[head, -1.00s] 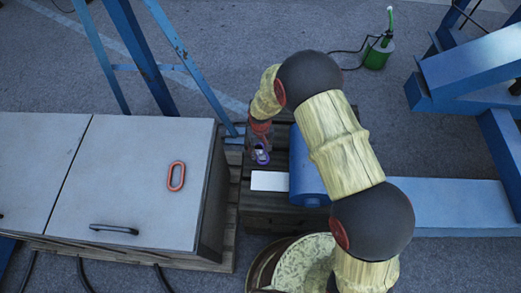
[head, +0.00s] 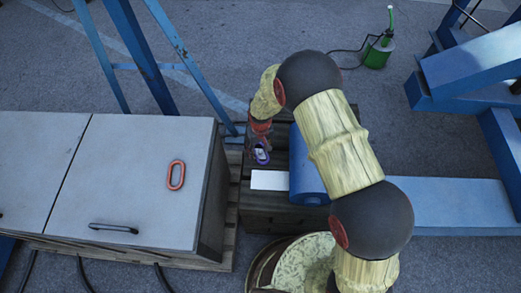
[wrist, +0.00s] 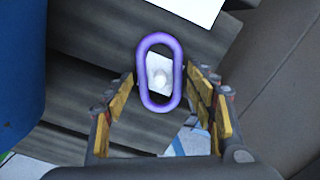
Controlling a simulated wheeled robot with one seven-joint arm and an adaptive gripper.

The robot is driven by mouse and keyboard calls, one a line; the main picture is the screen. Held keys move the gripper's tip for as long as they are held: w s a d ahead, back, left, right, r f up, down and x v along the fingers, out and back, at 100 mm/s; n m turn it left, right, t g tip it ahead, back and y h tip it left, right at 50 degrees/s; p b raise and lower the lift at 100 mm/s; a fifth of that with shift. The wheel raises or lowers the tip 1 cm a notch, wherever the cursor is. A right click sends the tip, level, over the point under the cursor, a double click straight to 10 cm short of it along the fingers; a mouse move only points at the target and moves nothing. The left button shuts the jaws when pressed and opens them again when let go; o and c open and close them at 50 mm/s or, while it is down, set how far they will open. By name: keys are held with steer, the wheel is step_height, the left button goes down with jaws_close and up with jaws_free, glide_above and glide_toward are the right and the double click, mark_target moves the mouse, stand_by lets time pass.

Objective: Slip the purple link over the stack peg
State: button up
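The purple link (wrist: 142,62) is an elongated oval ring in the middle of the wrist view. It also shows in the head view (head: 262,155), just below my gripper. A pale round-topped stack peg (wrist: 160,78) on a small light plate shows through the link's opening. From this angle I cannot tell how far down the peg the link sits. My gripper (wrist: 160,85) points down, with one finger on each side of the link. Narrow gaps show between the fingertips and the link's long sides, so it looks open.
A red link (head: 176,175) lies on the grey cabinet (head: 140,190) at the left. A white sheet (head: 269,180) and a blue drum (head: 306,165) are beside the gripper. A round drum-like container (head: 262,270) stands below. Blue steel legs (head: 145,60) rise behind.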

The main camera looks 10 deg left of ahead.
steer(key=shift+o, duration=1)
step_height(320, 180, up, 12)
steer(key=s+d+g, duration=0.1)
steer(key=s+d, duration=0.2)
steer(key=s, duration=0.2)
steer(key=s+d+r+m+t, duration=0.2)
steer(key=s+d+r, duration=0.4)
steer(key=r, duration=0.6)
steer(key=s+d+r+m+t+p, duration=0.1)
steer(key=s+d+r+t, duration=0.1)
steer(key=s+d+r, duration=0.3)
steer(key=s+d+r+m+t, duration=0.2)
steer(key=s+d+r, duration=0.4)
steer(key=d+r, duration=0.5)
step_height(320, 180, up, 8)
steer(key=shift+s+r+m+t, duration=0.1)
steer(key=shift+s+m+t, duration=0.2)
steer(key=shift+c, duration=0.9)
